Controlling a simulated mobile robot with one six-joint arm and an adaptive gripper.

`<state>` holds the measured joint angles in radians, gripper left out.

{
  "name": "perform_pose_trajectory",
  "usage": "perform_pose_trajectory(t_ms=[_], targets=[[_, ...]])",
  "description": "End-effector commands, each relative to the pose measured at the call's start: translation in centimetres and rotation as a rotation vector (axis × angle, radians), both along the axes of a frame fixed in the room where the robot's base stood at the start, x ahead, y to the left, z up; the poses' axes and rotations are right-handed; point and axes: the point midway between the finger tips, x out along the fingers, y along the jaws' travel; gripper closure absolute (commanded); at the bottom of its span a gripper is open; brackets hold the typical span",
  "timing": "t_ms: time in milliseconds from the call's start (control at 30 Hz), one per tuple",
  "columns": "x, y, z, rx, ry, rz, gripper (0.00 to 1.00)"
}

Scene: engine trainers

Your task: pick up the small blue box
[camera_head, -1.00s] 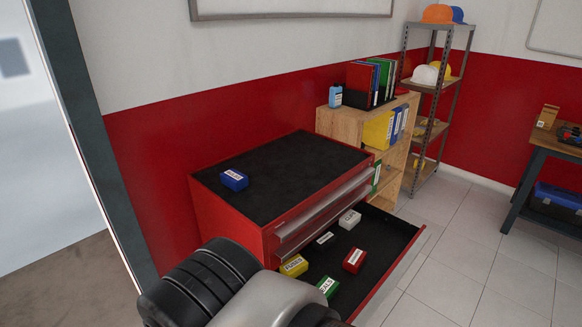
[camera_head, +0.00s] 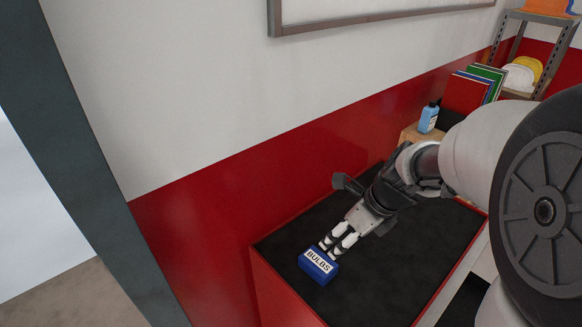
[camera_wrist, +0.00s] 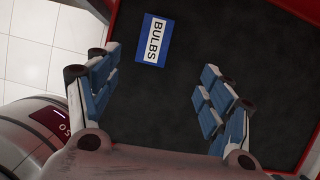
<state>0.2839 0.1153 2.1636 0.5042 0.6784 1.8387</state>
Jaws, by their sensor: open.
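The small blue box (camera_head: 318,265) has a white label reading BULBS and lies on the black top of the red tool cabinet, near its left corner. My gripper (camera_head: 334,246) points down-left and its fingertips are close to the box in the head view; I cannot tell there whether they touch it. In the wrist view the blue box (camera_wrist: 153,40) lies beyond the fingertips, apart from them and left of the middle of the gap. There my gripper (camera_wrist: 155,82) is open, with its padded fingers spread wide and nothing between them.
The black cabinet top (camera_head: 390,285) is otherwise clear around the box. The red and white wall (camera_head: 230,200) runs close behind the cabinet. A blue bottle (camera_head: 428,118) and upright binders (camera_head: 470,92) stand on the wooden shelf at the right.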

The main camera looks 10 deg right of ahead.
Motion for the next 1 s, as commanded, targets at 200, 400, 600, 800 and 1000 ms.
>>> perform_pose_trajectory(t_ms=[200, 400, 600, 800, 1000], targets=[[1.1, 0.8, -4.0, 0.009, 0.009, -0.018, 0.27], [2.4, 1.9, -8.2, 0.008, 0.008, -0.017, 0.27], [3.4, 2.6, -10.8, 0.007, 0.007, -0.016, 0.27], [3.7, 2.8, -11.6, 0.007, 0.005, -0.016, 0.27], [3.9, 3.6, -14.0, 0.007, 0.008, -0.014, 0.27]])
